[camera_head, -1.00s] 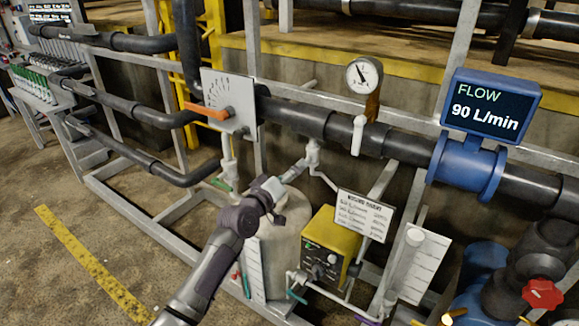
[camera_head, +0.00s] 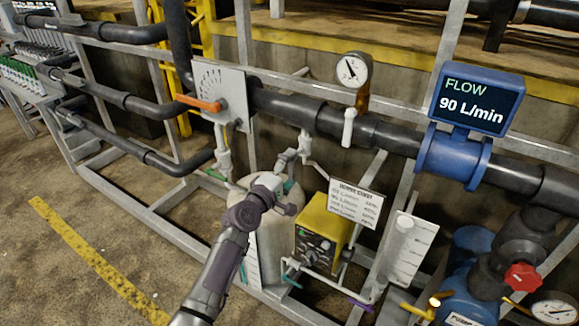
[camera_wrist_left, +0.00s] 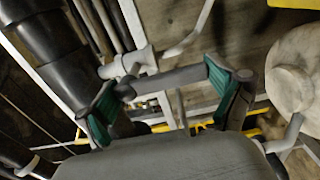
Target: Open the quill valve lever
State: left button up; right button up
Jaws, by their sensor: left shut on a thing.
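The quill valve (camera_head: 304,146) is a pale fitting hanging under the black main pipe, in the middle of the head view. Its lever (camera_wrist_left: 165,79) is a grey bar lying between the fingers in the left wrist view, beside the white valve body (camera_wrist_left: 132,63). My left gripper (camera_head: 285,172) is at the valve, just above the pale tank. In the left wrist view its green-padded fingers (camera_wrist_left: 160,95) are on both ends of the grey bar. In the head view the gripper hides much of the lever. My right gripper is not in view.
An orange lever (camera_head: 198,103) sits on a scale plate to the left. A pale tank (camera_head: 262,235) stands below the gripper, and a yellow pump box (camera_head: 323,232) is to its right. A blue flow meter (camera_head: 470,125) reads 90 L/min. Open floor (camera_head: 75,215) is at left.

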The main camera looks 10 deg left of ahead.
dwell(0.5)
pick_arm(q)
jog(key=o, duration=1.3)
jog(key=shift+o, duration=0.2)
jog(key=shift+s, duration=0.1)
jog(key=v, duration=1.2)
